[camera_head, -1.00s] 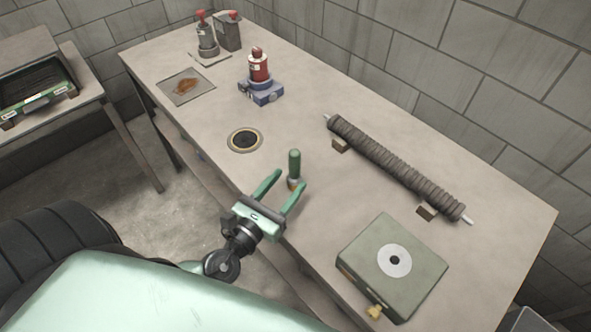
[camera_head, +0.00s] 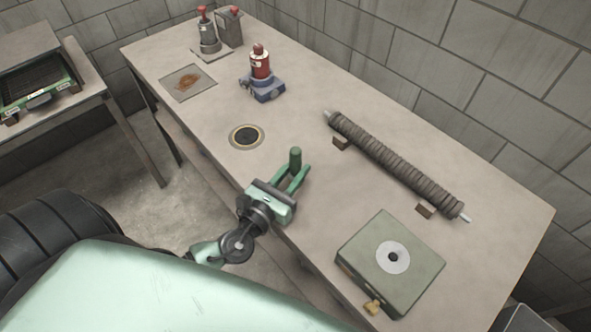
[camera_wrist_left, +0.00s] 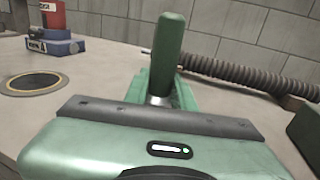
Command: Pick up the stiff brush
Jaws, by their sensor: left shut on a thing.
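The stiff brush shows as an upright green handle (camera_head: 295,158) near the front edge of the bench. My left gripper (camera_head: 297,175) is shut on it, with its green fingers on either side below the handle top. In the left wrist view the green handle (camera_wrist_left: 169,48) rises above the fingers (camera_wrist_left: 160,88), with a metal collar between them. The brush's lower end is hidden behind the gripper. My right gripper is not in view.
On the bench (camera_head: 330,235) a ribbed mesh tube (camera_head: 395,163) lies on small blocks at the right. A green box with a white disc (camera_head: 393,257) is near the front. A round dark hole (camera_head: 246,136) and a red bottle on a blue base (camera_head: 261,70) are behind left.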

